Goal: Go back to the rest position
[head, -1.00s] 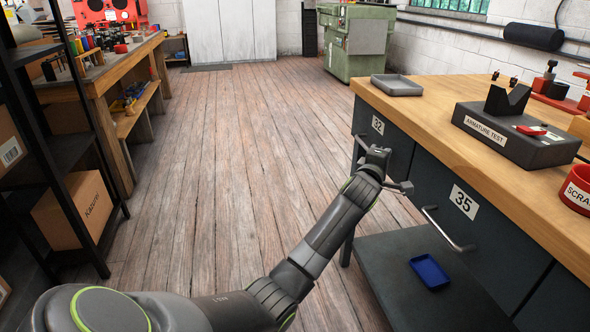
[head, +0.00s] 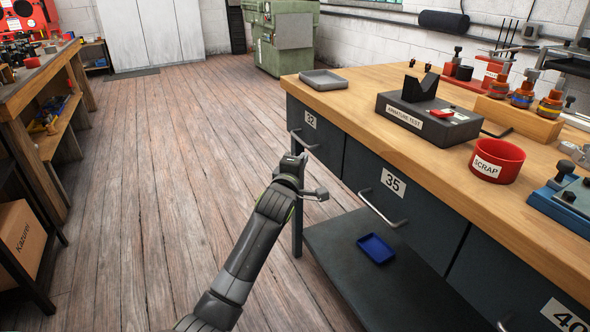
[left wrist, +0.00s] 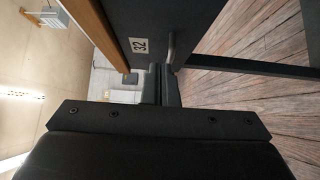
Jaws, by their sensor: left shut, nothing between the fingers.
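My left gripper (head: 292,166) is out in front of the workbench, near the drawer labelled 32 (head: 308,138) and left of the drawer labelled 35 (head: 378,187). Its fingers are shut with nothing between them. In the left wrist view the shut fingers (left wrist: 162,84) point toward the drawer front with the 32 label (left wrist: 138,46), beside its bar handle (left wrist: 171,48). The fingers appear apart from that handle. My right gripper is in neither view.
The wooden workbench (head: 455,165) holds a grey tray (head: 323,80), the armature test block (head: 428,120) and a red scrap bin (head: 496,160). A blue tray (head: 375,248) lies on the low dark shelf (head: 340,290). The plank floor (head: 180,170) to the left is clear.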

